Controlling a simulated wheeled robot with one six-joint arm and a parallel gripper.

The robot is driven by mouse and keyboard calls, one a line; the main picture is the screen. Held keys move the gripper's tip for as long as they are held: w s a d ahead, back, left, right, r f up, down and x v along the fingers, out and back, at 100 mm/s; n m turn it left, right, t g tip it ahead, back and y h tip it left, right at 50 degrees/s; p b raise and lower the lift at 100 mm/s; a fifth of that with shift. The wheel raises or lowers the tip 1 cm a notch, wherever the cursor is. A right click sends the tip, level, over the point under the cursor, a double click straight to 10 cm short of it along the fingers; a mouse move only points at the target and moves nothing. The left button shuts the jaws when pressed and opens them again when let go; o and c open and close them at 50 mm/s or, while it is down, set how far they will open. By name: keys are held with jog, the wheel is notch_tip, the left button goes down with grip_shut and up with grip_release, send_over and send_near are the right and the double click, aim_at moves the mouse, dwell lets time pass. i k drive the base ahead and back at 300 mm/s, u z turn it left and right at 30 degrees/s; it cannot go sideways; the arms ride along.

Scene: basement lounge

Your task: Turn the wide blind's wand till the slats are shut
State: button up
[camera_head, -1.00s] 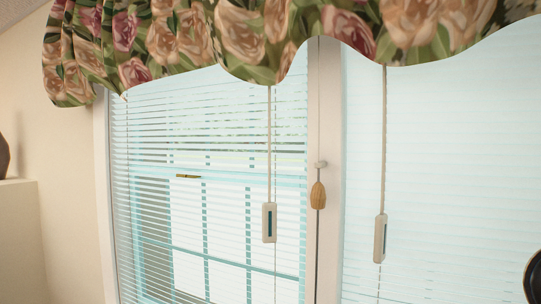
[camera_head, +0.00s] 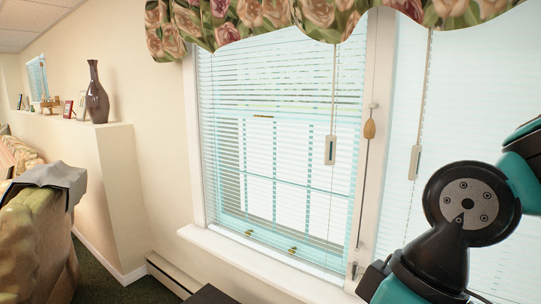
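Two white slatted blinds hang side by side in the window. The left blind (camera_head: 230,150) has slats tilted open, with the window frame showing through the gaps. The right blind (camera_head: 440,110) looks paler and more closed, and runs off the right edge, so I cannot tell which is the wide one. A wand with a pale handle (camera_head: 330,150) hangs in front of the left blind. Another wand with a similar handle (camera_head: 415,162) hangs before the right blind. My arm covers part of the right blind at the lower right; my gripper is not in view.
A wooden cord pull (camera_head: 369,129) hangs at the post between the blinds. A floral valance (camera_head: 330,18) covers their tops. The white sill (camera_head: 260,262) juts out below. A vase (camera_head: 96,95) stands on a ledge and a sofa (camera_head: 40,240) is at left.

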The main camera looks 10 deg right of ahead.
aim_at(330, 140)
jog(key=u, duration=1)
jog(key=i, duration=1)
jog(key=z, duration=0.15)
